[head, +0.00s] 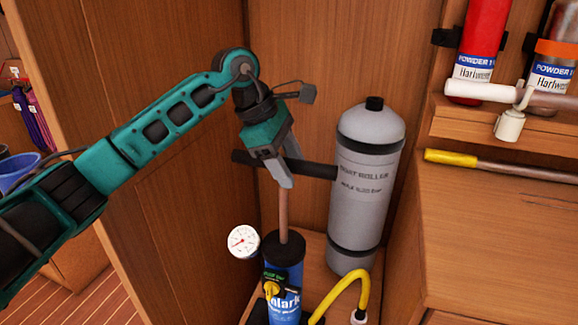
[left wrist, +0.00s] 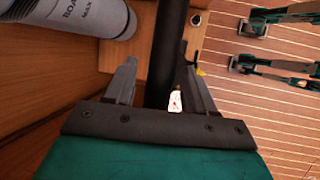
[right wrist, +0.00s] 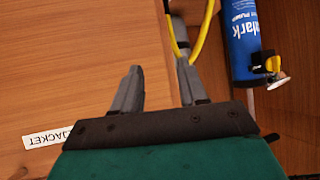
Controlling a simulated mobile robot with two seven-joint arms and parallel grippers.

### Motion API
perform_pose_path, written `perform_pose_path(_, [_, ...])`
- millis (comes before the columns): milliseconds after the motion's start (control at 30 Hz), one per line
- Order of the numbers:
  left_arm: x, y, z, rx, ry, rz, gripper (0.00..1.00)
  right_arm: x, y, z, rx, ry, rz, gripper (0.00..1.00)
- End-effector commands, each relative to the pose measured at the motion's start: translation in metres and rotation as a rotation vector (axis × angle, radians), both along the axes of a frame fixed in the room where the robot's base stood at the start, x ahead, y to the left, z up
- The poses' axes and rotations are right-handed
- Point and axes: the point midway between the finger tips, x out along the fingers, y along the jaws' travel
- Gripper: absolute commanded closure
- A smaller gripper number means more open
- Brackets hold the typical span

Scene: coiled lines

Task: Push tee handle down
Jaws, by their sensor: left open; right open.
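The tee handle (head: 316,170) is a black crossbar on a raised brown rod (head: 283,210) that rises from the blue pump (head: 287,285). My left gripper (head: 284,178) is open and points down at the crossbar. In the left wrist view the black bar (left wrist: 166,40) runs between the spread fingers (left wrist: 158,62); whether they touch it I cannot tell. The gripper hides part of the bar in the head view. My right gripper (right wrist: 160,70) is open and empty, low by the wood; the blue pump (right wrist: 240,45) shows at its upper right. It is not in the head view.
A grey cylinder (head: 365,205) stands close right of the pump. A white gauge (head: 243,241) is at the pump's left, and a yellow hose (head: 345,285) curves on its right. Wooden walls (head: 175,130) and a counter (head: 490,230) enclose the space.

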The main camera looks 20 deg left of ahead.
Motion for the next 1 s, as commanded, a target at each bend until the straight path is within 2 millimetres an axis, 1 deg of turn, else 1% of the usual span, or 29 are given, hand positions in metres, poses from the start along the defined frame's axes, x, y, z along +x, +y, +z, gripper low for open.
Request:
perform_pose_path(100, [0.0007,-0.0014,-0.0037,0.0,0.0,0.0,0.45,-0.0001,0.0002,-0.0004,0.0,-0.001,0.0,0.57])
perform_pose_path(333, [0.0007,-0.0015,-0.0037,0.0,0.0,0.0,0.45,-0.0002,0.0003,-0.0004,0.001,-0.001,0.001,0.57])
perform_pose_path(900, [0.0006,-0.0013,-0.0031,0.0,0.0,0.0,1.0,-0.0006,-0.0008,-0.001,-0.004,0.0,0.003,0.57])
perform_pose_path(1000, [0.0006,-0.0013,-0.003,0.0,0.0,0.0,1.0,-0.0007,-0.0012,-0.0012,-0.006,-0.001,0.004,0.57])
